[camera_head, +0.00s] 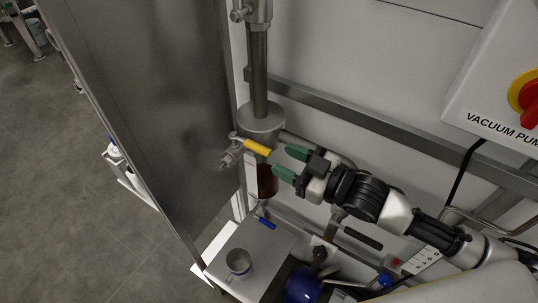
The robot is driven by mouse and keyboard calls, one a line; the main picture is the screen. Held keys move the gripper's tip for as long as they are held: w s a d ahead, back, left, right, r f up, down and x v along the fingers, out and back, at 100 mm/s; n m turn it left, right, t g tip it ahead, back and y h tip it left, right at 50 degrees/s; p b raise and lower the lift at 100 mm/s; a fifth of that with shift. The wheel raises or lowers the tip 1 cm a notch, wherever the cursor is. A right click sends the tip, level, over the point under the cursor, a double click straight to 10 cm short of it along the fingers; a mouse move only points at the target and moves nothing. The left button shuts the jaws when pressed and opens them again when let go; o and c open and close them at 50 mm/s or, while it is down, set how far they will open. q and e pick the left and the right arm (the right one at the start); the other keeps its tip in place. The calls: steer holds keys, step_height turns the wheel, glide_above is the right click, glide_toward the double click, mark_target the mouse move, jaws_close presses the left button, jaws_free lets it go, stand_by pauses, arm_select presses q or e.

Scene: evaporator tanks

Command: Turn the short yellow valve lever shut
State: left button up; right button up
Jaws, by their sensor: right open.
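The short yellow valve lever (256,147) sits on a metal valve at the lower end of a vertical pipe, near the middle of the head view. It slants slightly down to the right from the valve body (231,154). My right gripper (280,162) is open, its two green-tipped fingers pointing left at the lever's right end. One fingertip is a little above and right of the lever end, the other below it. The fingers look empty, and I cannot tell whether they touch the lever. My left gripper is not in view.
A large steel panel (150,110) stands close on the left. A white box labelled VACUUM PUMP (490,90) with a red knob is at upper right. Below are a blue lever (265,222), a black lever (362,238), a metal cup (238,262) and a blue pump (302,285).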

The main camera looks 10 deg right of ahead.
steer(key=shift+b+v, duration=0.45)
steer(key=shift+v, duration=1.8)
